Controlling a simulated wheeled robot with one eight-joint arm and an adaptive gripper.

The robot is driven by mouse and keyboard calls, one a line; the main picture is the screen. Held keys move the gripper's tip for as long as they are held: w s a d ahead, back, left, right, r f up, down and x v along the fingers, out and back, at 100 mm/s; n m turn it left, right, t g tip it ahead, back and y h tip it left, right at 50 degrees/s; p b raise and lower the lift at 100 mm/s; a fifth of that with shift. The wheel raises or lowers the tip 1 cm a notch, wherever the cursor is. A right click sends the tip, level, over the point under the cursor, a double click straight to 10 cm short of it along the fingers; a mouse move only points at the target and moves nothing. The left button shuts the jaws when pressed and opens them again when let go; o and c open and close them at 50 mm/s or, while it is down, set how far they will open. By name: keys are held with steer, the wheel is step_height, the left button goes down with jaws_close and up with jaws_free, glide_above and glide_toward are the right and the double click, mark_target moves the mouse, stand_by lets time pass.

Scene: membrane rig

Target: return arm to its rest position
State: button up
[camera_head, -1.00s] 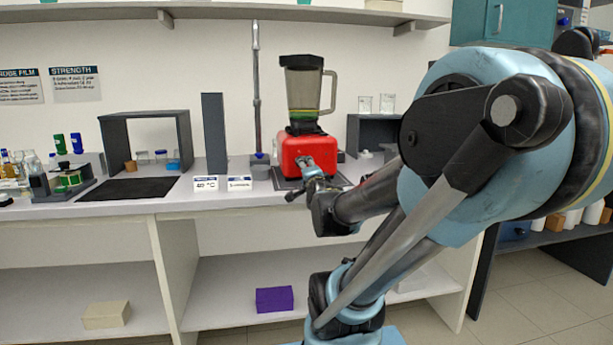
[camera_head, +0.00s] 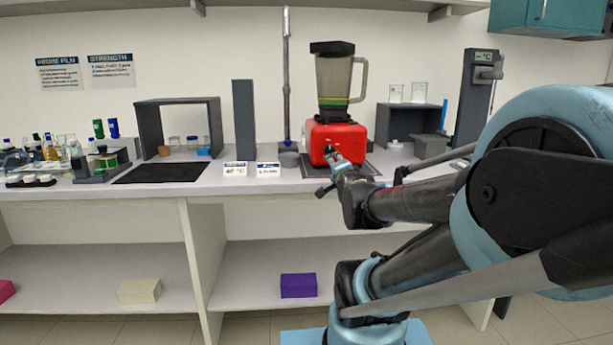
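My arm, blue and black, fills the right side of the head view, with its large rounded joint close to the camera. A dark link reaches left from it toward the bench. My gripper (camera_head: 328,172) is small at the end of that link, in front of the red blender base. Its fingers are too small and dark to tell whether they are open or shut. I see nothing clearly held in it. Whether it touches the blender cannot be told.
The blender (camera_head: 338,137) stands on the bench (camera_head: 268,182) behind my gripper. A dark upright panel (camera_head: 244,128), a dark frame (camera_head: 150,128) and bottles stand to its left. A dark stand (camera_head: 470,105) is at right. A purple box (camera_head: 298,286) lies on the lower shelf.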

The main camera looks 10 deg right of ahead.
steer(key=s+f+n+g, duration=0.4)
steer(key=f+n+g, duration=0.1)
steer(key=f, duration=0.4)
steer(key=s+f+n+g, duration=0.4)
steer(key=s+f, duration=0.1)
steer(key=s, duration=0.4)
steer(key=s+f+n+g, duration=0.5)
steer(key=s+f, duration=0.1)
steer(key=s, duration=0.3)
steer(key=shift+s+d+n+g, duration=0.2)
steer(key=shift+s+n+g, duration=0.05)
steer(key=shift+n+g, duration=0.05)
steer(key=shift+w+f, duration=0.15)
steer(key=shift+w, duration=0.3)
